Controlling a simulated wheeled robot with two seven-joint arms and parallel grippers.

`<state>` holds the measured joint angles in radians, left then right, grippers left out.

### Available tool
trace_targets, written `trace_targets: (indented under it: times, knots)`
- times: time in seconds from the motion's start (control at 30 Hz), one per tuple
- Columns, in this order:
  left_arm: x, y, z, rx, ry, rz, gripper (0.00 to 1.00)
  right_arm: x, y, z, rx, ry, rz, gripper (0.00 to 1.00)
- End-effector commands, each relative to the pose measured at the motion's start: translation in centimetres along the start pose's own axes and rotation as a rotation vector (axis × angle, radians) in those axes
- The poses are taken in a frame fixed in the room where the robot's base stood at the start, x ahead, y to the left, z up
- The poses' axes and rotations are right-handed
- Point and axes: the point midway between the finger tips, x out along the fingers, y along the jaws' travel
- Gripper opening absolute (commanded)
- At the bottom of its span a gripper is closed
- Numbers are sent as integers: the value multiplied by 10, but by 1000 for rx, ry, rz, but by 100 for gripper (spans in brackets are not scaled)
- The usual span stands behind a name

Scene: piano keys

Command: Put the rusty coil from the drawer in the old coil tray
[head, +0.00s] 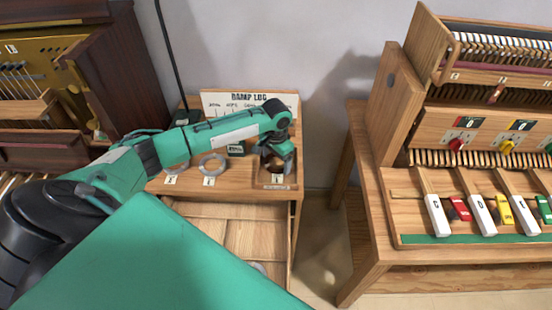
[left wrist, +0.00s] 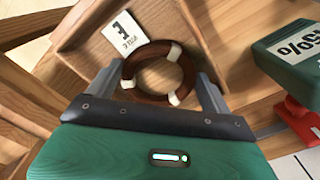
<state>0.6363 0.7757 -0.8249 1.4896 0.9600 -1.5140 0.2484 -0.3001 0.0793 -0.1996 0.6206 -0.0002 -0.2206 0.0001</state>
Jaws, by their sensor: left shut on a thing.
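The rusty coil (left wrist: 159,73) is a brown ring with white ties, seen in the left wrist view between the two fingers of my left gripper (left wrist: 155,88). The gripper is shut on it. In the head view, my left gripper (head: 276,163) points down over the old coil tray (head: 291,184), a small wooden tray at the right end of the small table. The coil is mostly hidden there. I cannot tell whether it touches the tray floor. The drawer (head: 225,219) below stands open, with a grey round thing at its near right. My right gripper is not in view.
A grey coil (head: 212,164) lies on the tabletop left of the tray, beside small label cards. A "DAMP LOG" board (head: 250,99) stands behind. A green box (left wrist: 295,55) is close on the right in the left wrist view. The keyboard bench (head: 385,225) stands right, across a gap.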

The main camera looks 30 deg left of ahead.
Motion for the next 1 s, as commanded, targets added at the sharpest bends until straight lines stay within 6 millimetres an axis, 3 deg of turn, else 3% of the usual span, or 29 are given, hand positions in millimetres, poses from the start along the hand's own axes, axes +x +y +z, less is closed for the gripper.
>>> trace_targets:
  times: [0.17,0.2,0.27,0.53,0.67,1.0]
  knots:
    - [2,0,0,-1,0,0,57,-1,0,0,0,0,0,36]
    - [3,0,0,0,0,0,87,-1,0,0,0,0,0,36]
    - [3,0,0,0,0,0,99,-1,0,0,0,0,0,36]
    - [1,0,0,0,0,0,100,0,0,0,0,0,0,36]
    - [-11,0,-1,-1,3,0,100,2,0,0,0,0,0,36]
    - [-81,-1,-1,-1,4,0,100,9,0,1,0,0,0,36]
